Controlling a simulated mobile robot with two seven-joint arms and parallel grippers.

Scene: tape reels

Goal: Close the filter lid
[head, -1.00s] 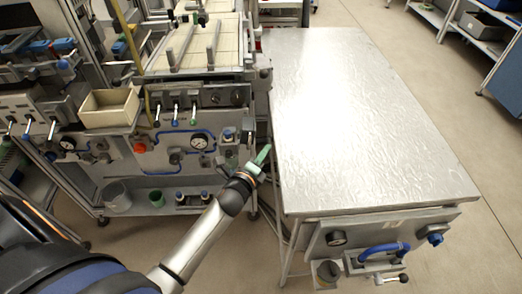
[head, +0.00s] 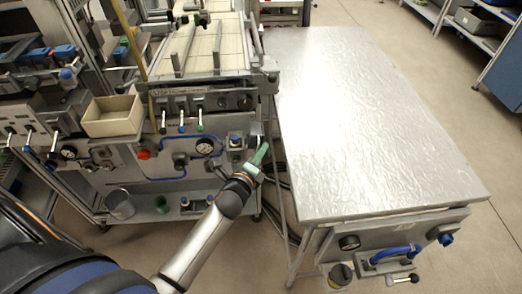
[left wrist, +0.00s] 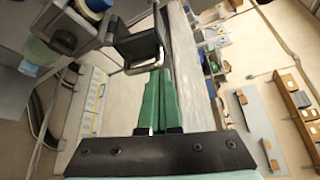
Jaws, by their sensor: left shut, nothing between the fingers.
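My left gripper (head: 259,153) has green fingers pressed together and empty, beside the front right corner of the machine. The fingers also show in the left wrist view (left wrist: 159,98). Just beyond their tips there is a dark block with a shiny metal loop (left wrist: 157,48); contact cannot be judged. A small grey fitting (head: 235,142) sits on the machine front, left of the fingertips. I cannot tell for sure which part is the filter lid, or how far open it stands. My right gripper is out of view.
A large metal-topped table (head: 375,115) stands right of the gripper, with a narrow gap between it and the machine. A cream bin (head: 112,115) and a pressure gauge (head: 205,146) are on the machine's left and front. Floor is open beyond the table.

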